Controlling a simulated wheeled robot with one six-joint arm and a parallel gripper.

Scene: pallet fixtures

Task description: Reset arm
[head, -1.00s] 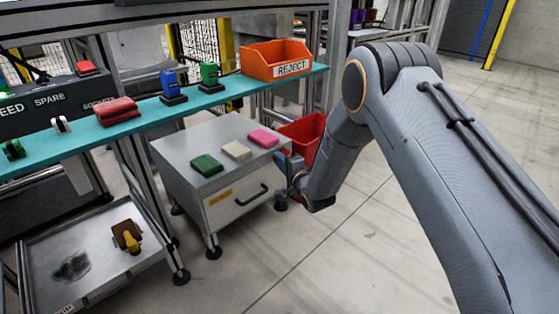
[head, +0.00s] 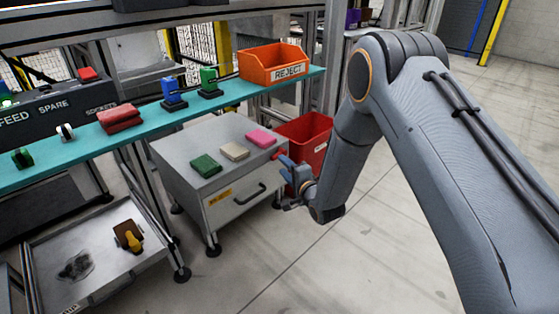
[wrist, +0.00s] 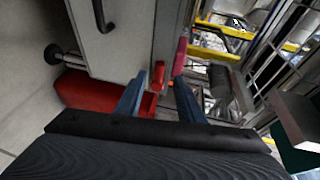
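My arm reaches down at the right of the head view, with my gripper (head: 288,180) low in front of the right end of the grey cabinet (head: 225,195). In the wrist view my gripper (wrist: 158,92) has its two blue fingers apart. A small red piece (wrist: 157,75) shows between and beyond them, with gaps at its sides; I see no grip on it. A red bin (head: 308,135) is behind my gripper in the head view. It also shows in the wrist view (wrist: 80,92).
Green (head: 205,166), cream (head: 235,151) and pink (head: 261,138) blocks lie on the cabinet. A teal shelf (head: 140,128) holds an orange REJECT bin (head: 273,66) and several small parts. A grey tray (head: 100,265) is at lower left. Open floor (head: 370,240) lies below the arm.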

